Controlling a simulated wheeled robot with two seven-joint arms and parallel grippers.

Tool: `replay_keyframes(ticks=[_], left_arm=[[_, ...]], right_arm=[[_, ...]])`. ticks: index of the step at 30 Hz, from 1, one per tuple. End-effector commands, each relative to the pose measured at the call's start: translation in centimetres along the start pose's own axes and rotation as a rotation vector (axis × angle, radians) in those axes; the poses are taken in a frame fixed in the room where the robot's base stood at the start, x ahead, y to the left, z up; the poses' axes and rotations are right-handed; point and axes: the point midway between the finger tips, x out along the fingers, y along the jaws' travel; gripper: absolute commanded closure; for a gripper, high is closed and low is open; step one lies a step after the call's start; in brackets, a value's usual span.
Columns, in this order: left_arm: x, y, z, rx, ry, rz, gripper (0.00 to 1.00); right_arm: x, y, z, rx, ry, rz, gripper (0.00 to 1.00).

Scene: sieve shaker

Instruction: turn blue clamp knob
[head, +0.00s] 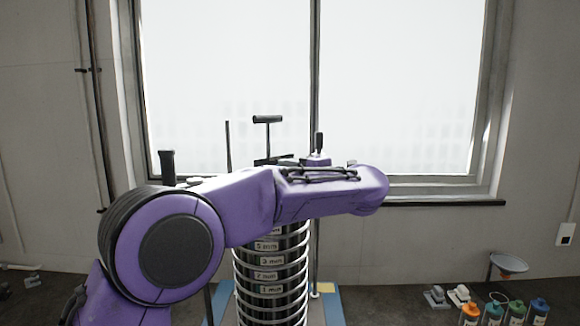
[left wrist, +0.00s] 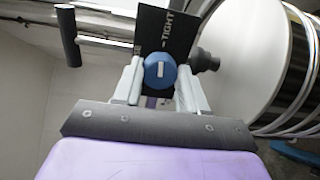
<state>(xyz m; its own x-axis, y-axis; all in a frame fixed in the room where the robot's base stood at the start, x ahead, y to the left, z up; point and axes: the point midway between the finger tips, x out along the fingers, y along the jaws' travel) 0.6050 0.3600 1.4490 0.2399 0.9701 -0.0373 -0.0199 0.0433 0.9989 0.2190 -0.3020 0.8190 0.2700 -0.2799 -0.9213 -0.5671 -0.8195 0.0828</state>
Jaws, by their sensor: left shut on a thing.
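In the head view my left arm crosses in front of the sieve stack (head: 270,262) and hides the knob and gripper. My right gripper is not in view.
The stack has labelled rings and stands on a blue base (head: 332,305). A black T-handle (head: 267,119) rises above it. Colored bottles (head: 493,312) and a funnel (head: 509,263) sit at the right. A window (head: 400,80) is behind.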

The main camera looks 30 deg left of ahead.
Motion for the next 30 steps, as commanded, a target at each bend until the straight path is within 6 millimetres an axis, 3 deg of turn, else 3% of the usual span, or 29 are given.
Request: replay_keyframes(ticks=[12, 29, 30], left_arm=[[0.01, -0.07, 0.01, 0.18, 0.008, -0.002, 0.89], [0.01, -0.14, 0.02, 0.206, 0.008, -0.003, 0.89], [0.01, -0.14, 0.02, 0.205, 0.008, -0.003, 0.46]], right_arm=[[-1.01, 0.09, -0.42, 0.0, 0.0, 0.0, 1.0], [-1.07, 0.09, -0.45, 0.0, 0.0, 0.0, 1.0], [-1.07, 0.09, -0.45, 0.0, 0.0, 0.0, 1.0]])
